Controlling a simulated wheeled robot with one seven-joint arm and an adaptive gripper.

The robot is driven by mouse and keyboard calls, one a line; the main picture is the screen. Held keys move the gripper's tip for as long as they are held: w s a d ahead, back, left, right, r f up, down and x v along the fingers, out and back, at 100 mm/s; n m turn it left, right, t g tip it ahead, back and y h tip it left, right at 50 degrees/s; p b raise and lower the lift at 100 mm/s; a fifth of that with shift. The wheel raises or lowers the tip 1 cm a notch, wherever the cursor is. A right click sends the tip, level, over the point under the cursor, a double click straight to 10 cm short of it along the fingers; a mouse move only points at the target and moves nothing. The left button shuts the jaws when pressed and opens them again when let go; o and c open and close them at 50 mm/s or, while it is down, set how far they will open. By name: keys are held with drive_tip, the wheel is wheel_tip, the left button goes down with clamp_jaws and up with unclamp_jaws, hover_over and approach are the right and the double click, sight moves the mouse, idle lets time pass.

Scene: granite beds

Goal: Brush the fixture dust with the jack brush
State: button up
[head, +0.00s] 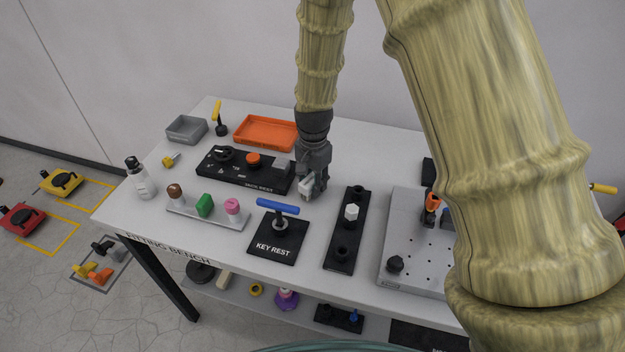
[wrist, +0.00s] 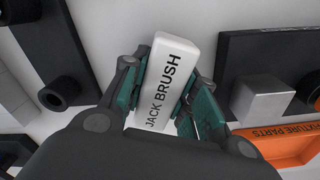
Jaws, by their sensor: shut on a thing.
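My gripper (head: 312,192) is over the middle of the bench, behind the gap between the key rest and the narrow black rack. It is shut on the jack brush (wrist: 162,80), a white block with black JACK BRUSH lettering, which lies between the teal finger pads in the wrist view. In the head view the brush (head: 304,188) shows as a small pale shape at the fingers. I cannot tell whether it touches the bench. A grey fixture plate (head: 408,212) with holes is at the right, partly hidden by my arm. I cannot make out dust on it.
The key rest (head: 272,246) holds a blue-handled key (head: 278,206). The narrow black rack (head: 340,258) carries a white hex piece (head: 351,212). Behind are a black rest (head: 216,172), an orange tray (head: 262,133) and a grey tray (head: 186,130). A knob holder (head: 208,217) stands front left.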

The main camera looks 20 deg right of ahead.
drive_tip(key=shift+f, duration=0.25)
drive_tip(key=o, duration=1)
drive_tip(key=shift+f, duration=0.15)
drive_tip(key=c, duration=1.1)
drive_tip(key=shift+c, duration=0.5)
drive_tip(key=shift+r+p, duration=3.45)
drive_tip(key=shift+r, duration=0.6)
